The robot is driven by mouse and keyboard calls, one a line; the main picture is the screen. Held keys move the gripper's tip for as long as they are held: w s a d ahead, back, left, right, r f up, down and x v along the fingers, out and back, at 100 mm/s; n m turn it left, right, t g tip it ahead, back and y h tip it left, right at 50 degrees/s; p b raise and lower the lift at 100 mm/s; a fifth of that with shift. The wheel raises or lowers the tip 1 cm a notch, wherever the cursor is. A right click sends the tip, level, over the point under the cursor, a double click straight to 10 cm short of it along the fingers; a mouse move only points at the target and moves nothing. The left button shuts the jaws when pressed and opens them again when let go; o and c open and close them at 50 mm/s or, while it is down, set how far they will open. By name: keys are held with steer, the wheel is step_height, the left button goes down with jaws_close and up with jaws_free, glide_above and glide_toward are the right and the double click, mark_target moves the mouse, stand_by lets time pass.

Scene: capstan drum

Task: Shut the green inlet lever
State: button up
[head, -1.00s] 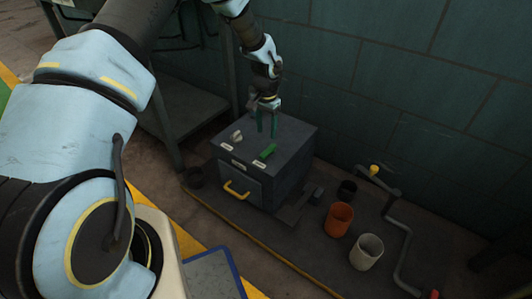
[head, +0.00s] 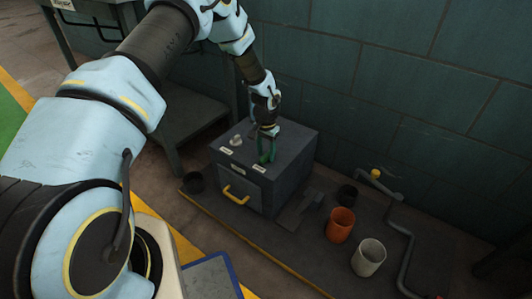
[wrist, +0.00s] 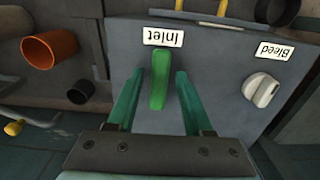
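The green inlet lever (wrist: 160,79) stands on top of the dark grey box (head: 293,150), beside the label "Inlet" (wrist: 163,37). My gripper (wrist: 154,88) is open, with one green finger on each side of the lever. A gap shows between the lever and the right finger, and a smaller one on the left. In the head view my gripper (head: 266,160) is low over the box top and mostly hides the lever. A pale bleed knob (wrist: 261,90) sits to the right in the wrist view, near the label "Bleed" (wrist: 277,53).
A yellow drawer handle (head: 236,194) is on the box front. An orange cup (head: 339,225), a white cup (head: 368,257) and a dark cup (head: 347,195) stand to the right. A bent grey pipe crank with a yellow knob (head: 376,174) is beyond them. The wall is close behind.

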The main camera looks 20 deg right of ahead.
jaws_close()
stand_by(1.2)
